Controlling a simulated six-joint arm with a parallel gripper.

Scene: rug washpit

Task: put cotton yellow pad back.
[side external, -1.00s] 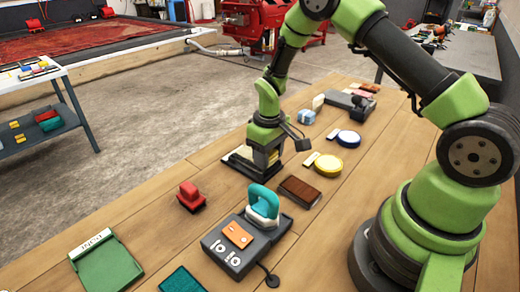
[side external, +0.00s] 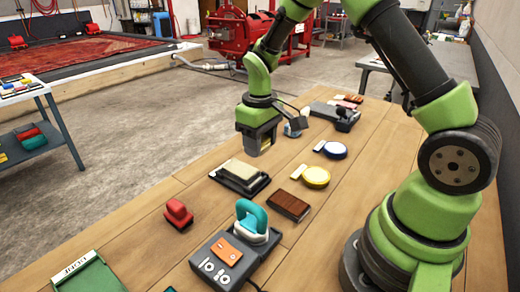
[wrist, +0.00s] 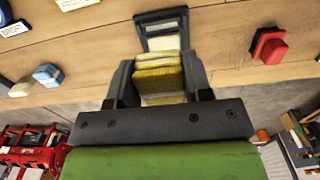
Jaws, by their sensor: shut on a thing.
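My gripper (side external: 258,140) is above the wooden table, just behind the black tray (side external: 222,181). It is shut on a yellow pad (wrist: 158,82), which shows between the two dark fingers in the wrist view. The held piece looks layered, and I cannot tell whether it is one pad or several. In the side view the fingers mostly hide it. The black tray, also in the wrist view (wrist: 143,27), holds a flat cream pad (side external: 243,170). The held pad is apart from the tray.
Bare wood lies left of the tray.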

